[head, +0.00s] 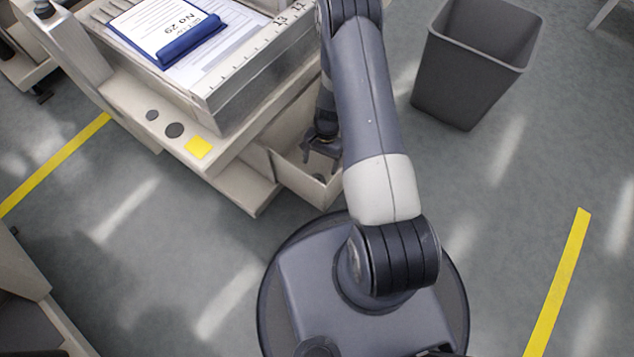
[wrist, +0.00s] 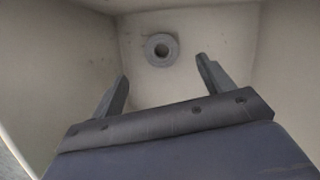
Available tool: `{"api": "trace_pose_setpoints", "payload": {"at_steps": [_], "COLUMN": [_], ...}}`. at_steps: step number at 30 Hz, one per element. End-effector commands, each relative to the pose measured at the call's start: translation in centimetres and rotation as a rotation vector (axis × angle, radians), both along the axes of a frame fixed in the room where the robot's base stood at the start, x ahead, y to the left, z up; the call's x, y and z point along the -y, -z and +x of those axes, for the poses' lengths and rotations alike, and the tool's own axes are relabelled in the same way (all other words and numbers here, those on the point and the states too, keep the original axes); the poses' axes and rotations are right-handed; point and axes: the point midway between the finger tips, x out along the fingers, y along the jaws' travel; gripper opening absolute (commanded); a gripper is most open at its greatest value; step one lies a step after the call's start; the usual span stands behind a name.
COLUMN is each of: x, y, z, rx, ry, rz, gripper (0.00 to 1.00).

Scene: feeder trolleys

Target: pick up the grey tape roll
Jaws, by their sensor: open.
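The grey tape roll (wrist: 161,50) lies on the floor of a beige drawer, with its dark centre hole facing up in the wrist view. My gripper (wrist: 163,88) is open and empty, its two fingers apart. The roll shows just beyond the fingertips, between their lines and nearer the right one. In the head view my gripper (head: 321,152) reaches down into the open drawer (head: 296,182) on the trolley's side. A small dark round shape, likely the roll (head: 319,177), shows in the drawer there, partly hidden.
The drawer walls (wrist: 70,60) stand close on both sides of my gripper. The trolley top (head: 250,85) carries a blue clipboard (head: 190,45) with papers. A grey bin (head: 465,75) stands on the floor at right. Yellow tape (head: 560,280) marks the open floor.

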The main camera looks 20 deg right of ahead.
Motion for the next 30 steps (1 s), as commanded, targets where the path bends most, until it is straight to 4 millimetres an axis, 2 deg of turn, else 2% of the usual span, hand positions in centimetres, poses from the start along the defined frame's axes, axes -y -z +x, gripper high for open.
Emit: {"api": "trace_pose_setpoints", "payload": {"at_steps": [1,3,10,18,26,30], "x": [-0.2,-0.4,-0.7,-1.3,-1.4,-1.4], "y": [1.3,2.2,4.0,7.8,7.9,7.9], "z": [-0.2,-0.4,-0.6,-1.2,-1.3,-1.3], "rx": [-0.002,-0.001,0.0,0.0,0.001,0.001], "ry": [0.0,0.0,-0.001,0.0,0.0,0.0], "rz": [0.001,0.0,0.0,0.0,0.0,0.0], "gripper": [0.76,0.76,0.76,0.76,0.76,0.65]}}
